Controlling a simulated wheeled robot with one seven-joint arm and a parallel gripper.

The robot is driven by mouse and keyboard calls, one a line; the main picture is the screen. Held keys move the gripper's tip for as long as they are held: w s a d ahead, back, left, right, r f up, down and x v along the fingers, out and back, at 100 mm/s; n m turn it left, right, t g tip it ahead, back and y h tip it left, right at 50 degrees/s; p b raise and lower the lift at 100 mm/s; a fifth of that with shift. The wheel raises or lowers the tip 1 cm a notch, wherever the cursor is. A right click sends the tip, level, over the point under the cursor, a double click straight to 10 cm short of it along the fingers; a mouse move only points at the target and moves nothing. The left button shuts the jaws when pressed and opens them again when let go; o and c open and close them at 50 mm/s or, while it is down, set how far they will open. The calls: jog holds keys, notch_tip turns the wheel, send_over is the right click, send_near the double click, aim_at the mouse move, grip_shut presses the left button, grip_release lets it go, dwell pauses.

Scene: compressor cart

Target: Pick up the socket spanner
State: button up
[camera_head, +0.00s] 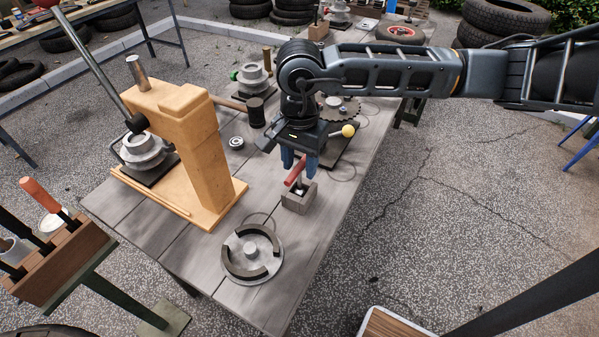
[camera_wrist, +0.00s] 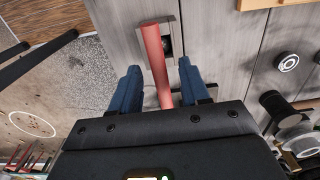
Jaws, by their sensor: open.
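A red-handled tool (camera_head: 295,173), which I take for the socket spanner, stands tilted in a small grey block (camera_head: 299,201) on the grey plank table. Its working end is hidden in the block. My gripper (camera_head: 299,165) points down right above it, with blue fingers apart. In the wrist view, the red handle (camera_wrist: 153,48) runs between the two open fingers of my gripper (camera_wrist: 159,68). I cannot tell whether either finger touches it.
A round grey plate with dark curved shoes (camera_head: 252,252) lies at the near end of the table (camera_head: 200,255). A tall tan press (camera_head: 190,130) with a long lever stands to the left. A yellow-knobbed lever (camera_head: 348,131) is close behind my gripper.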

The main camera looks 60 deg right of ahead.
jog(key=shift+f, duration=1)
grip_shut()
